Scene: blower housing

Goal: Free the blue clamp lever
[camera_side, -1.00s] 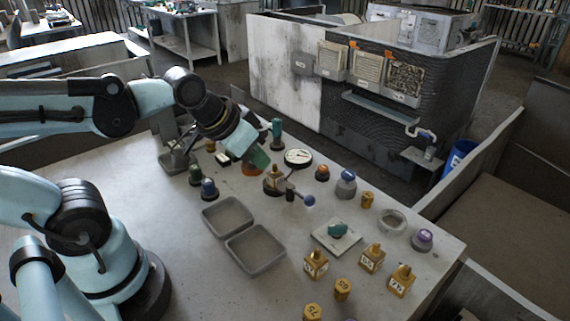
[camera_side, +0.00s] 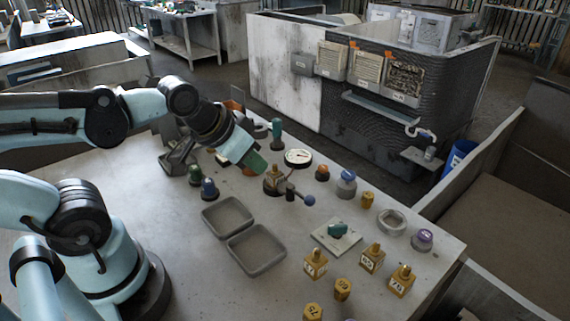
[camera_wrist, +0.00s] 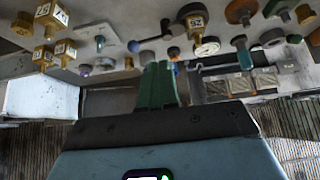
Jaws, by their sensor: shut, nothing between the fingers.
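The blue clamp lever shows in the side view as a short arm with a blue ball end (camera_side: 309,200), pointing right from a dark round base. A brass block (camera_side: 274,176) sits on that base. In the wrist view the lever's ball (camera_wrist: 133,46) is at the left of its rod, and the labelled brass block (camera_wrist: 195,22) is to the right. My gripper (camera_side: 257,164) has green fingers, shut and empty. It is just left of and above the clamp, apart from the lever's ball. The fingers (camera_wrist: 158,84) are together in the wrist view.
Two grey trays (camera_side: 256,250) lie in front of the clamp. A dial gauge (camera_side: 298,157) and a green-handled post (camera_side: 277,133) stand behind it. An orange knob (camera_side: 322,173) is to the right. Several labelled brass blocks (camera_side: 372,258) stand at the front right.

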